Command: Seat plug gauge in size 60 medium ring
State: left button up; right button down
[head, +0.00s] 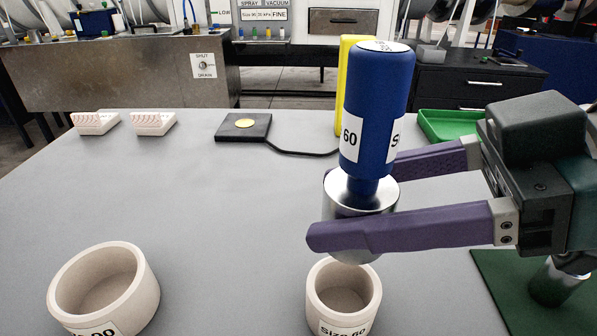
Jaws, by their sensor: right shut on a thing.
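The plug gauge (377,105) has a blue handle labelled 60 and a polished metal plug end pointing down. My right gripper (355,208), with purple fingers, is shut on the metal part and holds the gauge nearly upright. The size 60 ring (318,298), a beige open cup-like ring labelled Size 60, stands on the table just below the gauge in the picture. The plug's lower end overlaps the ring's far rim in view; the exact gap is hard to tell. The ring's bore looks empty. My left gripper is not in view.
A larger beige ring (146,290) stands at the front left. Two pale blocks (95,123) and a black pad with a gold disc (230,134) lie farther back. A yellow object (349,60) and a green tray (440,126) are behind the gauge. A green mat (520,310) lies front right.

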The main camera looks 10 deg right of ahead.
aim_at(349, 261)
jog(key=shift+f+b, duration=0.5)
jog(key=shift+f, duration=2.1)
jog(key=shift+f+b, duration=0.6)
jog(key=shift+b, duration=0.2)
jog(key=shift+c, duration=1)
grip_release()
